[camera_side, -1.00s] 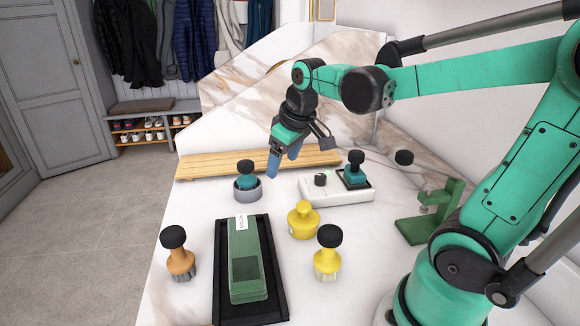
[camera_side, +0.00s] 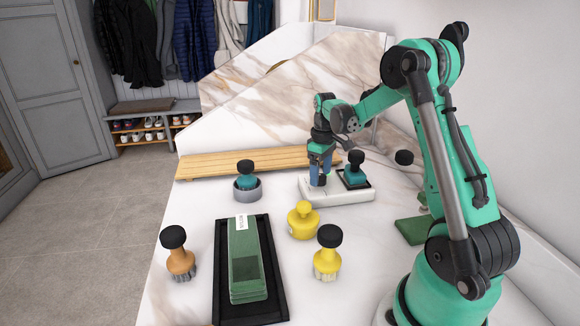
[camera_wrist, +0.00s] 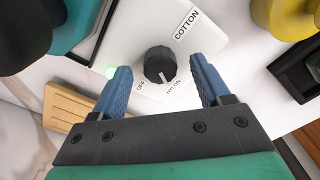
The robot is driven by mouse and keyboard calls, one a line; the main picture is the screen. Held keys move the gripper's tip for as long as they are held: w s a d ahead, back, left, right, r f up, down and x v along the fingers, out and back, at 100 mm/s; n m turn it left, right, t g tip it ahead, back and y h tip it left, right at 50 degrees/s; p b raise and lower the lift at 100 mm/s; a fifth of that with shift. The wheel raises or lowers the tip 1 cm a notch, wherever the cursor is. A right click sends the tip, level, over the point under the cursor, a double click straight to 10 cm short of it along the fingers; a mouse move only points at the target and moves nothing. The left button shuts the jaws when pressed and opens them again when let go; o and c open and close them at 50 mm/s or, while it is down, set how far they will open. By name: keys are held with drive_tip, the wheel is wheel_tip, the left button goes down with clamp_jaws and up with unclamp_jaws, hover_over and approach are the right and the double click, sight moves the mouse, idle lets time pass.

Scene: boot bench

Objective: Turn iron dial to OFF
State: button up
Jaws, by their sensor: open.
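The black iron dial (camera_wrist: 159,62) sits on a white base (camera_wrist: 130,30), with OFF, NYLON and COTTON printed around it. A white mark on the dial's edge points toward NYLON. A green light glows on the base near OFF. My gripper (camera_wrist: 160,80) is open, with one blue finger on each side of the dial and a gap between each finger and the dial. In the side view my gripper (camera_side: 319,177) points down over the left part of the white base (camera_side: 345,196); its fingers mostly hide the dial there. A teal iron with a black knob (camera_side: 356,157) stands on the base's right part.
A teal stamp in a grey cup (camera_side: 247,190) stands to the left. A yellow pot (camera_side: 303,222), a yellow brush (camera_side: 327,262), an orange brush (camera_side: 180,262) and a black tray (camera_side: 222,290) with a green block are nearer. A slatted wooden board (camera_side: 225,165) lies behind.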

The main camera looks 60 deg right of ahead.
drive_tip(key=shift+f, duration=0.3)
clamp_jaws()
drive_tip(key=m, duration=0.5)
drive_tip(key=shift+m, duration=0.3)
drive_tip(key=m, duration=0.6)
drive_tip(key=shift+m, duration=0.3)
idle(0.4)
unclamp_jaws()
